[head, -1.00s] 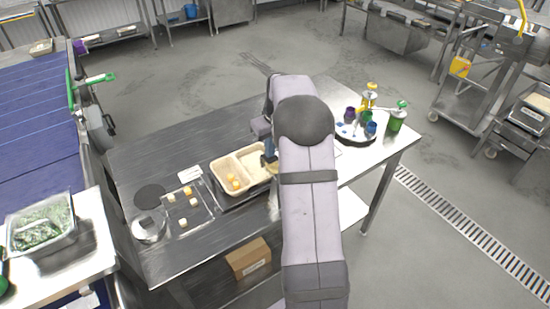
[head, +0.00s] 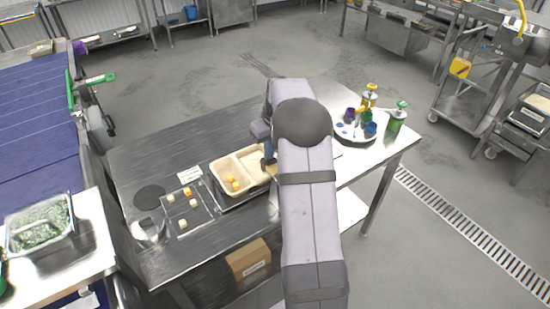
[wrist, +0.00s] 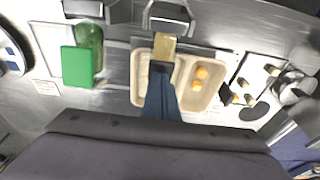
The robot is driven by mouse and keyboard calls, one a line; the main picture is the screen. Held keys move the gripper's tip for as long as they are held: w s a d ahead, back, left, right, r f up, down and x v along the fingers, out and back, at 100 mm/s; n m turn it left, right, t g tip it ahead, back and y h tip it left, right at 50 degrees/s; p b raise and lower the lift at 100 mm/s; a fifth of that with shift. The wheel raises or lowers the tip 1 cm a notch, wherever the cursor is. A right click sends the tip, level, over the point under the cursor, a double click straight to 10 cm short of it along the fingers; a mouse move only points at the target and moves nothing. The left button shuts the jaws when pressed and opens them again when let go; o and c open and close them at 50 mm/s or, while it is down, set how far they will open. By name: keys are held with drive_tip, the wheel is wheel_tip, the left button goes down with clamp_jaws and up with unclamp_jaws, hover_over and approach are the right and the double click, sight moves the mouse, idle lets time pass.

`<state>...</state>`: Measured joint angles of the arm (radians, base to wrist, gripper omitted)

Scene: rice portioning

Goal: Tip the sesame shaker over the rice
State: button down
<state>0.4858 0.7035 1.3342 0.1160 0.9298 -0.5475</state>
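The food tray (head: 216,180) is beige with two compartments and lies on the steel table; it also shows in the wrist view (wrist: 136,98). One compartment holds orange pieces (wrist: 200,78). The other holds pale rice (head: 255,160), partly covered by my gripper in both views. My gripper (wrist: 163,72) has dark blue fingers and reaches over the rice side. A small tan-gold block-like piece, apparently the sesame shaker (wrist: 165,45), shows at the fingertips and looks held. Its tilt and any falling seeds cannot be made out. In the head view my arm hides most of it.
A white round tray (head: 344,135) with coloured cups, a yellow-topped bottle (head: 370,95) and a green bottle (head: 397,117) are at the table's right. A clear board (head: 200,220) with small cubes lies left.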

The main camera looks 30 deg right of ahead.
drive_tip(key=shift+s+r+p, duration=0.25)
drive_tip(key=shift+r+p, duration=0.3)
drive_tip(key=shift+r, duration=0.35)
drive_tip(key=shift+s+r+p, duration=0.3)
drive_tip(key=shift+r+p, duration=0.3)
drive_tip(key=shift+r, duration=0.35)
drive_tip(key=shift+s+r+p, duration=0.25)
drive_tip(key=shift+r+p, duration=0.3)
drive_tip(key=shift+r, duration=0.35)
wheel_tip(320, 180, up, 7)
drive_tip(key=p, duration=0.4)
drive_tip(key=shift+f+b, duration=2.5)
drive_tip(key=shift+f, duration=1.05)
